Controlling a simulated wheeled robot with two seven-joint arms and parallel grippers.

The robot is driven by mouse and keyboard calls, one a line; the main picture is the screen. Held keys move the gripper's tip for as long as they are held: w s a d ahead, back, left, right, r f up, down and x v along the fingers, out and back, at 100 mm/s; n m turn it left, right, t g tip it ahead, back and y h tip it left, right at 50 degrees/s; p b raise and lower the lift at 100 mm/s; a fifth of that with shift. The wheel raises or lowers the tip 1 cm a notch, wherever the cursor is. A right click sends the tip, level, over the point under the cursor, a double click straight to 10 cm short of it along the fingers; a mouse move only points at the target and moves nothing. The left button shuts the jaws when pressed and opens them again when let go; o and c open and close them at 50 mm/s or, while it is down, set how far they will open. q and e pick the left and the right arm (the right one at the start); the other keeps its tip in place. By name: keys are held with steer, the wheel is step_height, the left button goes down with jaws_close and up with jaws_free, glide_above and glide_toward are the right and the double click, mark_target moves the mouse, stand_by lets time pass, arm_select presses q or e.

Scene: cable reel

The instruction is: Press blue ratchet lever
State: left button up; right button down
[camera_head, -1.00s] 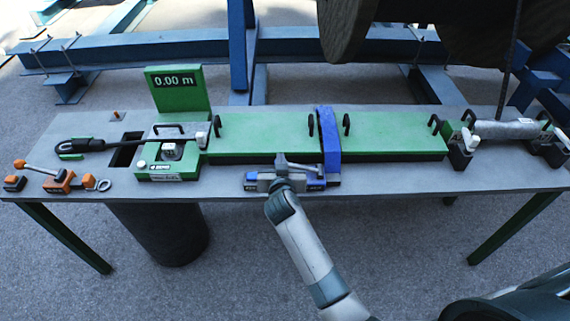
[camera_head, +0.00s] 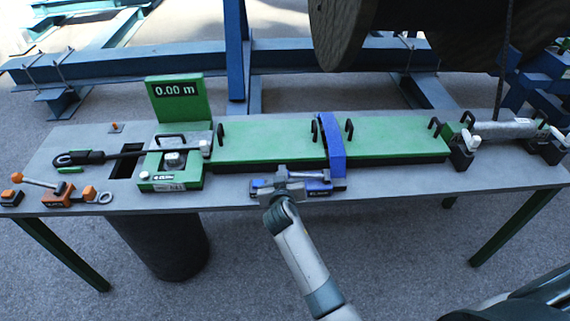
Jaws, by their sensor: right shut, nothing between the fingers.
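The blue ratchet (camera_head: 331,144) sits at the front edge of the bench, with its blue strap passing over the green channel. Its grey lever (camera_head: 308,177) lies low, close to the blue base. My right gripper (camera_head: 282,177) is shut and empty at the left end of the ratchet, over or against the lever's left part; I cannot tell whether they touch. The gripper hides part of the ratchet's left side. My left gripper is not in view.
The green channel (camera_head: 268,140) runs along the bench (camera_head: 228,193). A counter (camera_head: 178,99) reads 0.00 m. An orange ratchet (camera_head: 68,193) lies at the left end. A wooden reel (camera_head: 345,30) hangs behind. Black hoops stand along the channel.

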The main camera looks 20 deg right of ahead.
steer(key=shift+s+a+f+n+b, duration=0.1)
steer(key=shift+a+f+n+b, duration=0.1)
steer(key=shift+f+b, duration=0.2)
steer(key=shift+a+f+n+b, duration=0.1)
steer(key=shift+f+n+b, duration=0.15)
steer(key=shift+f, duration=0.25)
steer(key=shift+d, duration=0.1)
steer(key=shift+r, duration=0.1)
